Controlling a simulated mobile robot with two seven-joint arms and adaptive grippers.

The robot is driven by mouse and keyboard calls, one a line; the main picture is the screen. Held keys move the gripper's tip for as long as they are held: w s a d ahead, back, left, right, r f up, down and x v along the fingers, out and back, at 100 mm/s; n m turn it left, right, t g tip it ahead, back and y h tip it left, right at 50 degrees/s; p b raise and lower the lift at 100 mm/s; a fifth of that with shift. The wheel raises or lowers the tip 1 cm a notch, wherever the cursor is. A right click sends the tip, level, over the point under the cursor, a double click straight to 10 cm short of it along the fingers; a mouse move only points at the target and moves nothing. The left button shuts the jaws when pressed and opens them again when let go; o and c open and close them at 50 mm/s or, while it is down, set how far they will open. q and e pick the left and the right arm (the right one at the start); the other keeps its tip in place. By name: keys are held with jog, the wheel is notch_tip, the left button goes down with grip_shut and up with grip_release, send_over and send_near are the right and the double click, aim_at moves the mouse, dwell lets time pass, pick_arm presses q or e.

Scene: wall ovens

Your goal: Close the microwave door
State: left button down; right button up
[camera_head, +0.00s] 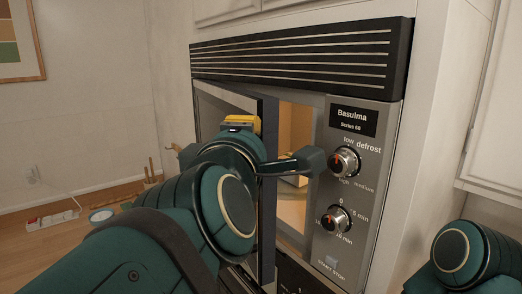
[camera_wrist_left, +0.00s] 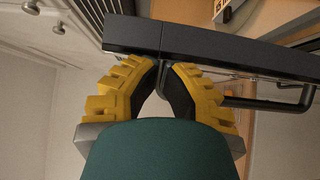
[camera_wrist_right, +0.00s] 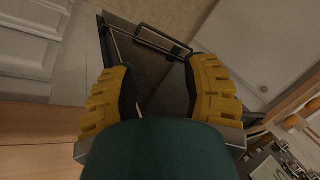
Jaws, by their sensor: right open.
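The microwave (camera_head: 362,190) is set in the wall with its door (camera_head: 268,165) partly open, swung out on the left. Through the gap at the door's right edge I see its lit inside (camera_head: 294,130). My left gripper (camera_head: 241,123) is up at the door, partly hidden by my arm. In the left wrist view its fingers (camera_wrist_left: 163,65) lean together with a narrow gap, and the dark door edge (camera_wrist_left: 215,48) crosses just past the tips; I cannot tell if they touch. My right gripper (camera_wrist_right: 158,68) is open and empty, away from the microwave door.
A black vent grille (camera_head: 300,60) runs above the microwave. Two knobs (camera_head: 343,162) are on its right panel. A dark appliance front with a bar handle (camera_wrist_right: 150,42) shows past my right gripper. Small items (camera_head: 102,214) lie on the wooden surface at left.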

pick_arm(q)
jog(key=c, duration=1.7)
grip_release()
jog(key=s+a, duration=0.1)
jog(key=s, duration=1)
jog(key=shift+a, duration=0.2)
jog(key=shift+s+a, duration=0.15)
grip_shut()
jog(key=w+a+f+n+g+h, duration=0.35)
jog(key=w+a+f+g, duration=0.25)
jog(key=a+f, duration=0.25)
jog(key=n+g+h, duration=0.3)
jog(key=g+h, duration=0.3)
jog(key=h, duration=0.1)
send_near(250, 261)
jog(key=x, duration=0.6)
jog(key=shift+d+f, duration=0.25)
jog(key=shift+f, duration=0.05)
jog(key=shift+w+d, duration=0.2)
jog(key=shift+d, duration=0.3)
jog(key=shift+d, duration=0.1)
